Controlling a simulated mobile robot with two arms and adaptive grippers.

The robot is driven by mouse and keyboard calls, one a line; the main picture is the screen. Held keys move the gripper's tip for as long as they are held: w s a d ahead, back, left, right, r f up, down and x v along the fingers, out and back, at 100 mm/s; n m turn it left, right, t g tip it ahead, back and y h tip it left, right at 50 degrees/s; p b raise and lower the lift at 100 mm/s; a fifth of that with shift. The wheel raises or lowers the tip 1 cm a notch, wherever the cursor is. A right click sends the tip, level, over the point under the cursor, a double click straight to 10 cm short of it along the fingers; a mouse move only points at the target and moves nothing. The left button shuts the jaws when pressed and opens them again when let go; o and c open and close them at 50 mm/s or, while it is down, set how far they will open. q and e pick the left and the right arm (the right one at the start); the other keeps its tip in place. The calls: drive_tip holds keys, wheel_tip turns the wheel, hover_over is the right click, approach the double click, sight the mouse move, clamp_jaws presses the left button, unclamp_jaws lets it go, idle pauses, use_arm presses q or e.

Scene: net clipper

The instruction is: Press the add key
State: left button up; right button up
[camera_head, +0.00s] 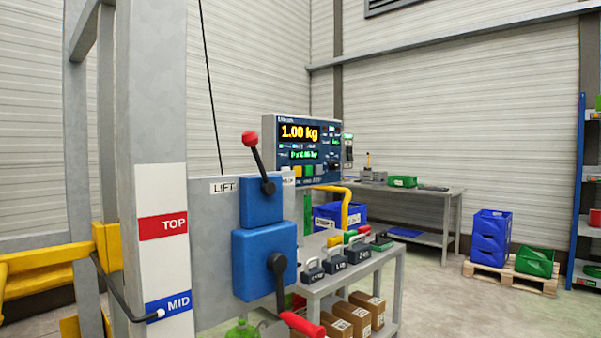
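A weighing console (268,130) stands beyond the blue lever boxes, its screen (299,132) reading "1.00 kg" in orange with smaller green text below. A row of small coloured keys sits under the screen: a yellow key (297,171), a green key (308,171) and a grey one (319,170). Their labels are too small to read, so I cannot tell which is the add key. The lower left of the console is partly hidden by the lift panel. Neither of my grippers shows in this view.
A grey column (152,90) with TOP and MID marks and a LIFT panel (215,240) stand at near left. Red-knobbed levers (250,140) (300,324) project from blue boxes. A bench (345,272) carries handled weights. Open floor (450,300) lies at right.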

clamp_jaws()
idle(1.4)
